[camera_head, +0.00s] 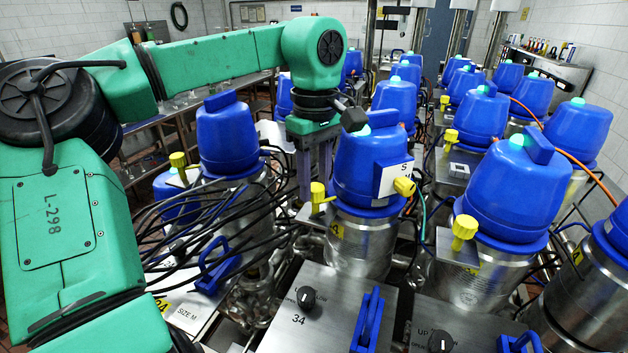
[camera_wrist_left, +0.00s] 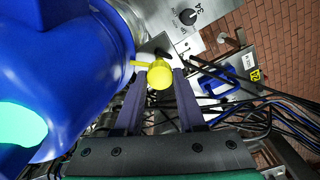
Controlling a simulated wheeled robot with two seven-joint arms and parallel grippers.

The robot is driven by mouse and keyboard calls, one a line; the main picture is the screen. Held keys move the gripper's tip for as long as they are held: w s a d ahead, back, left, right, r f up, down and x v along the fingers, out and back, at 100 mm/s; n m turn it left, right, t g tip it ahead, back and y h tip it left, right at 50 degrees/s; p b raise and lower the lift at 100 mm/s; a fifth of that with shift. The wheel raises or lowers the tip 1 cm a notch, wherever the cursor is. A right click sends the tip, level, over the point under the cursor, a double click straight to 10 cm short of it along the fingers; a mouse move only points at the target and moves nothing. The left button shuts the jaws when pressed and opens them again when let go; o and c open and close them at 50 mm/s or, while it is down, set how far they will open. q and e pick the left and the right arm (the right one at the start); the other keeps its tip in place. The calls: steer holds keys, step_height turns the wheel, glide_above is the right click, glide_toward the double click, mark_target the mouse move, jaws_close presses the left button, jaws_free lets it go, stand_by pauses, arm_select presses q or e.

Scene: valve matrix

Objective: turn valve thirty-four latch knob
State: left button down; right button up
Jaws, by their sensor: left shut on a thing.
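Valve thirty-four has a blue head (camera_head: 360,185) on a steel cylinder, behind a plate marked 34 (camera_head: 325,325). A yellow latch knob (camera_head: 319,196) stands on a small bracket at its left. In the left wrist view the same knob (camera_wrist_left: 160,76) is between the fingertips, with its yellow arm pointing left. My left gripper (camera_head: 317,190) reaches down from above, its purple fingers shut on the knob; it also shows in the wrist view (camera_wrist_left: 158,80). The contact is partly hidden in the head view. My right gripper is out of view.
The blue valve head (camera_wrist_left: 65,70) is close beside the left fingers. Black cables (camera_head: 215,225) hang left of the valve. A black dial (camera_head: 306,297) and a blue handle (camera_head: 367,320) are on the front plate. Several more blue valves crowd the right and back.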

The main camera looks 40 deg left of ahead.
mark_target(316, 187)
arm_select(q)
steer(key=c, duration=0.5)
jaws_free()
steer(key=shift+d+f, duration=0.1)
step_height(316, 187, up, 15)
steer(key=shift+f, duration=0.2)
